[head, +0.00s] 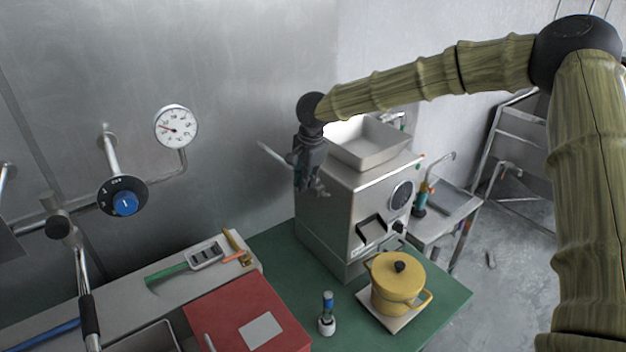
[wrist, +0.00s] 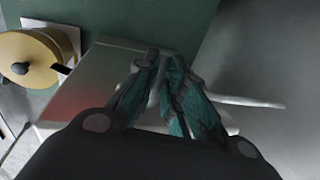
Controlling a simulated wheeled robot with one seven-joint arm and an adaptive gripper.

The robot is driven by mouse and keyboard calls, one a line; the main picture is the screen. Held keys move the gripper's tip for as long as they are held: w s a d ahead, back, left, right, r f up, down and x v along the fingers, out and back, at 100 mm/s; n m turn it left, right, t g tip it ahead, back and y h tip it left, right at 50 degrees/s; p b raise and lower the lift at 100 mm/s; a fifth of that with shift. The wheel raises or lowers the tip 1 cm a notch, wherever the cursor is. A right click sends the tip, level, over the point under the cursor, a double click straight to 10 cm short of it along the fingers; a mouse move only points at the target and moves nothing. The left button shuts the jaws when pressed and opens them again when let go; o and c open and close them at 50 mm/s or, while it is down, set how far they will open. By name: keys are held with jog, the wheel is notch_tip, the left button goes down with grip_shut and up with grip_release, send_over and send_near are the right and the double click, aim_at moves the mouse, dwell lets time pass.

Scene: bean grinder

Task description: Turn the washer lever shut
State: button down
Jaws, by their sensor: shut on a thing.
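The steel grinder (head: 335,215) with a pale hopper (head: 365,145) on top stands on the green table. A pale lever (head: 272,155) sticks out to the left beside the grinder's upper left side in the head view. My gripper (head: 308,190) hangs fingers-down at that side. In the wrist view the lever (wrist: 250,102) runs out to the right from my gripper (wrist: 165,85). The fingers are closed around its pale part, and they hide much of the lever. Its mount and exact angle are hard to see.
A yellow pot (head: 395,285) stands in front of the grinder, with a small blue-topped item (head: 327,315) to its left. A red box (head: 235,310), a pressure gauge (head: 176,127) and a blue-knobbed dial (head: 124,203) are at left. The steel wall (head: 240,60) is behind.

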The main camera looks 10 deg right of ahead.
jog(key=shift+s+d+f, duration=0.1)
jog(key=shift+f, duration=0.2)
jog(key=c, duration=1.5)
grip_release()
jog(key=shift+w, duration=0.2)
jog(key=shift+r, duration=0.1)
jog(key=shift+s+r, duration=0.1)
jog(key=shift+r, duration=0.25)
jog(key=r, duration=0.3)
jog(key=s+r, duration=0.1)
jog(key=r, duration=0.3)
jog(key=s+d+r, duration=0.1)
jog(key=r, duration=0.3)
